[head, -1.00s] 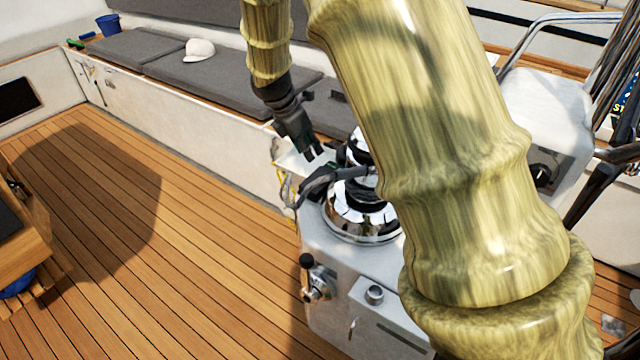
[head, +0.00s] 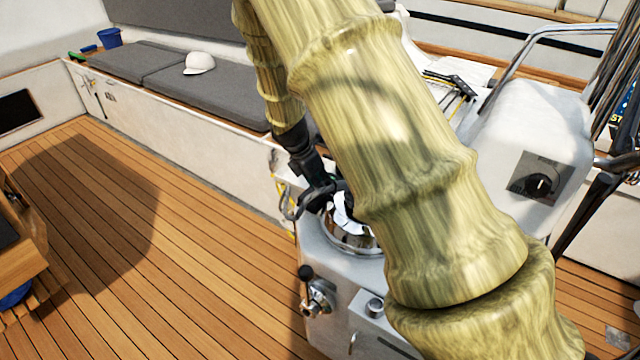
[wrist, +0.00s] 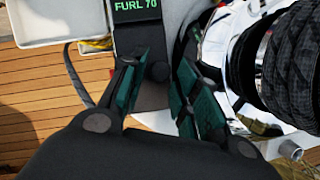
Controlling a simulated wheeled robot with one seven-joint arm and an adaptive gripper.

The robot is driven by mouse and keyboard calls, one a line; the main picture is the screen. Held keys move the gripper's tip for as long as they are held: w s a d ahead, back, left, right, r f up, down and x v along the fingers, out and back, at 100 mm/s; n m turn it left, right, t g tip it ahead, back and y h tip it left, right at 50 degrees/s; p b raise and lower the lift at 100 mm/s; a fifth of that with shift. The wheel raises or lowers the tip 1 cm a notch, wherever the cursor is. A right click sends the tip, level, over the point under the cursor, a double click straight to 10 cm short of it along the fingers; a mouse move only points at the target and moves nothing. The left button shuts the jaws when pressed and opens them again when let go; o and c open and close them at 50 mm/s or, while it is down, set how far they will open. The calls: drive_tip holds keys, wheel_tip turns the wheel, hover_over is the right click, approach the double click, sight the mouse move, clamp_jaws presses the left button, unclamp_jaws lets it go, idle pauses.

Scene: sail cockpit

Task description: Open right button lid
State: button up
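In the wrist view, a dark control panel (wrist: 148,98) with a green display reading "FURL 70" lies ahead. A round black cap (wrist: 158,72) on it appears between my fingertips; I cannot tell for sure whether this is the right button lid or whether its lid is shut. My gripper (wrist: 160,68) is open, with one finger on each side of the cap and nothing seen held. Contact with the panel cannot be told. In the head view, my arm covers much of the pedestal, and the panel is not clearly seen.
A chrome winch (head: 345,235) with a black drum stands close to my right finger in the wrist view. A crank handle (head: 307,272) is on the pedestal (head: 325,250) front. A white console with a knob (head: 540,185) is at right. Teak floor (head: 190,230) at left is clear.

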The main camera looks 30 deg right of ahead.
drive_tip(key=shift+d+f, duration=0.15)
drive_tip(key=shift+f, duration=0.25)
clamp_jaws()
drive_tip(key=shift+r+p, duration=0.2)
drive_tip(key=shift+p, duration=0.15)
